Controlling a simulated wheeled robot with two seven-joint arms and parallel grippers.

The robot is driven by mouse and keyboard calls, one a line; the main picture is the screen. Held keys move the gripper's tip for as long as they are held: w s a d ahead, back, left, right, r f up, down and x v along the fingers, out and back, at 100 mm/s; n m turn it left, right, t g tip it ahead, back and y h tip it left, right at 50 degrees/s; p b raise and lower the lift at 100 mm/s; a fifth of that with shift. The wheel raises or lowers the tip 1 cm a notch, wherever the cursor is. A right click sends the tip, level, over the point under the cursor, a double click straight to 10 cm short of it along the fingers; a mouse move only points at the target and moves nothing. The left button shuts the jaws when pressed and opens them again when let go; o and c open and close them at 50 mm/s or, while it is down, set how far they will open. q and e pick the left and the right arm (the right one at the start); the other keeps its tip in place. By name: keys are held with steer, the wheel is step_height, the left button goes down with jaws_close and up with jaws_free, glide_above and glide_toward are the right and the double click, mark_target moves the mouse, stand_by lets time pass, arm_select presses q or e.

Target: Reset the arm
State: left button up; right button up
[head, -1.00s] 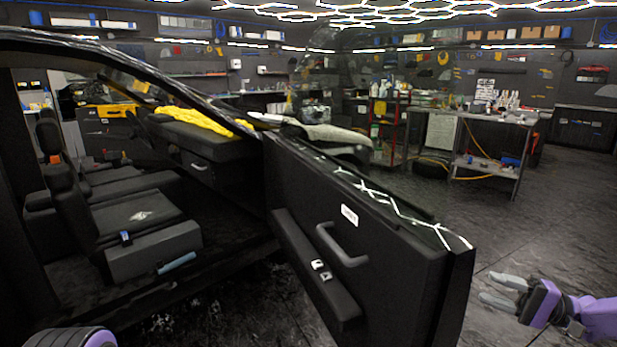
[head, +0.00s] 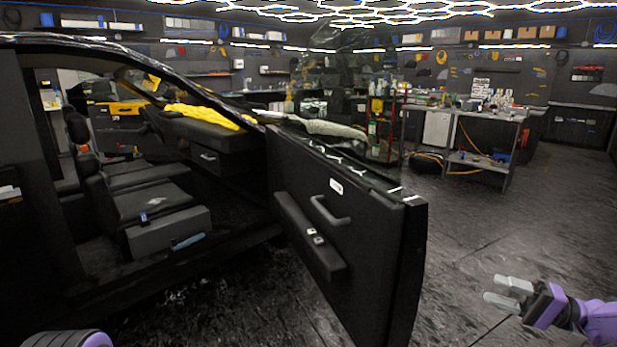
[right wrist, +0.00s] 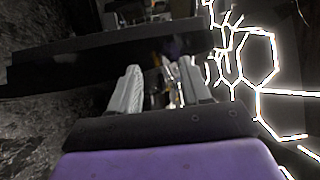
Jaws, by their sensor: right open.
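My right gripper (head: 508,291) is at the lower right of the head view, open and empty, its two grey fingers pointing left. It is to the right of the open car door and apart from it. In the right wrist view its two fingers (right wrist: 165,90) stand apart with nothing between them. My left gripper is not in view; only a purple part of my own body shows at the lower left of the head view.
The black car door (head: 370,240) stands open in the middle. A yellow cloth (head: 205,116) lies on the dashboard, and a blue-handled tool (head: 188,242) is by the seat (head: 168,232). A cluttered workbench (head: 480,158) stands at the back right. The floor (head: 465,235) right of the door is clear.

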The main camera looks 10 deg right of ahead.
steer(key=w+a+f+m+t+h+p, duration=0.25)
steer(key=w+f+t+h, duration=0.4)
steer(key=t+h, duration=0.4)
steer(key=s+a+f+m+g+h+p, duration=0.1)
steer(key=s+a+f+g+h, duration=0.15)
steer(key=f, duration=0.25)
steer(key=s+a+f+g+h, duration=0.2)
steer(key=a+f+g+h, duration=0.1)
steer(key=f+h, duration=0.15)
steer(key=s+a+f+g+p, duration=0.1)
steer(key=s+a+f+g, duration=0.2)
steer(key=s, duration=0.7)
steer(key=s+a+f+n+g+h+p, duration=0.1)
steer(key=s+g, duration=0.4)
steer(key=s, duration=0.6)
steer(key=s+a+f+n+g+h+p, duration=0.1)
steer(key=s+a+f, duration=0.4)
steer(key=s, duration=0.6)
steer(key=g+p, duration=0.1)
steer(key=g, duration=0.1)
steer(key=shift+a+f+g+p, duration=0.35)
steer(key=shift+a+g, duration=0.05)
steer(key=shift+s+h, duration=0.1)
steer(key=shift+h, duration=0.15)
